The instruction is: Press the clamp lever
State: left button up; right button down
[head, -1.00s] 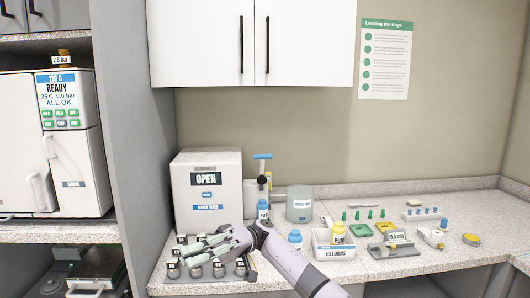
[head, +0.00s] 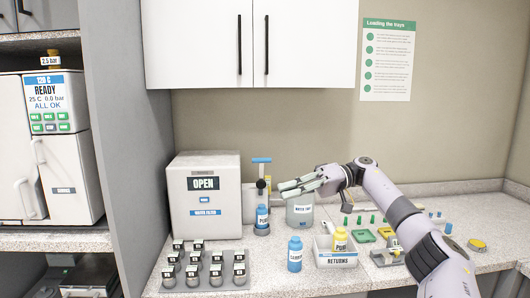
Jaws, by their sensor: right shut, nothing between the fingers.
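The clamp stand (head: 250,205) is a light grey block on the counter, right of the white water filter box. It has a blue T-shaped handle (head: 262,160) on top and a black knob (head: 261,184) below it; I cannot tell which is the lever. A blue-labelled bottle (head: 262,216) stands upright below the knob. My right gripper (head: 284,189) is shut and empty, pointing left, just right of the knob in the picture. I see no clear contact. It partly covers the grey canister behind. My left gripper is out of view.
The water filter box (head: 205,192) reads OPEN.

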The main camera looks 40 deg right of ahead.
aim_at(261, 184)
jog(key=i+l, duration=0.25)
jog(key=l, duration=0.15)
jog(key=i+l, duration=0.25)
jog(key=l, duration=0.15)
jog(key=i+l, duration=0.25)
jog(key=l, duration=0.2)
jog(key=i+l, duration=0.25)
jog(key=l, duration=0.15)
jog(key=i+l, duration=0.25)
jog(key=l, duration=0.15)
